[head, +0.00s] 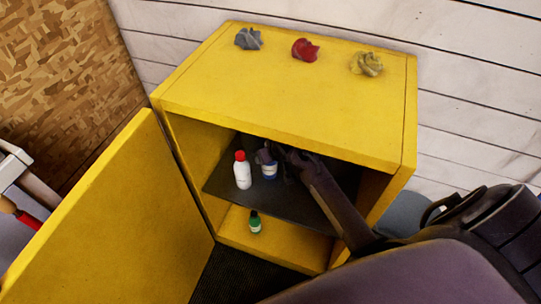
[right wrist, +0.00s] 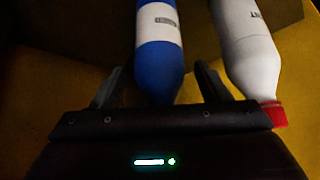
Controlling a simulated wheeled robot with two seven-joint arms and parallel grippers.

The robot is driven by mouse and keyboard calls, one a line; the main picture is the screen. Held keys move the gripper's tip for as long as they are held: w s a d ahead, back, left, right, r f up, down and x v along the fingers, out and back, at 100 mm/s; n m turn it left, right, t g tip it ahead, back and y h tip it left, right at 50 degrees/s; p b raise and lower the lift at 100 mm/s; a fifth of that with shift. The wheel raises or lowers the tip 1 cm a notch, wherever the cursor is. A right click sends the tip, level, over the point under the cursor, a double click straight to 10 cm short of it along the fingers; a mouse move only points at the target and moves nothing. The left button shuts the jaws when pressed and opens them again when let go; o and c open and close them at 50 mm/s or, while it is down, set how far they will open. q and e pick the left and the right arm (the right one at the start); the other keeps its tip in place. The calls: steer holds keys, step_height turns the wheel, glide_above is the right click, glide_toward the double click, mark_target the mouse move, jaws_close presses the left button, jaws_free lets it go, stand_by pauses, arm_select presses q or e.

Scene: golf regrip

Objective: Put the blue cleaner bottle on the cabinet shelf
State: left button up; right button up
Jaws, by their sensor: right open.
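The blue cleaner bottle (head: 269,172), with a white label, stands on the dark shelf (head: 223,190) inside the yellow cabinet (head: 180,98). My right gripper (head: 276,157) reaches into the cabinet at the bottle's upper part. In the right wrist view the blue bottle (right wrist: 159,55) has its narrow end between the two open fingers (right wrist: 158,86), with gaps on both sides. Its cap is hidden behind the gripper body. My left gripper is not in view.
A white bottle (head: 242,174) with a red cap stands just left of the blue one. A green bottle (head: 254,222) stands on the cabinet floor. The yellow door (head: 115,215) hangs open at left. Grey (head: 248,39), red (head: 305,49) and yellow (head: 366,64) crumpled cloths lie on top.

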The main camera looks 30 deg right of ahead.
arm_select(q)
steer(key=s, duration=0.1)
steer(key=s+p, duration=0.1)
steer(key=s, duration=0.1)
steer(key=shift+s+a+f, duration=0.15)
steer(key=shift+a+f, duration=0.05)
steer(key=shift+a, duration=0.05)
arm_select(e)
steer(key=v, duration=0.7)
steer(key=shift+r, duration=0.15)
steer(key=shift+s, duration=0.1)
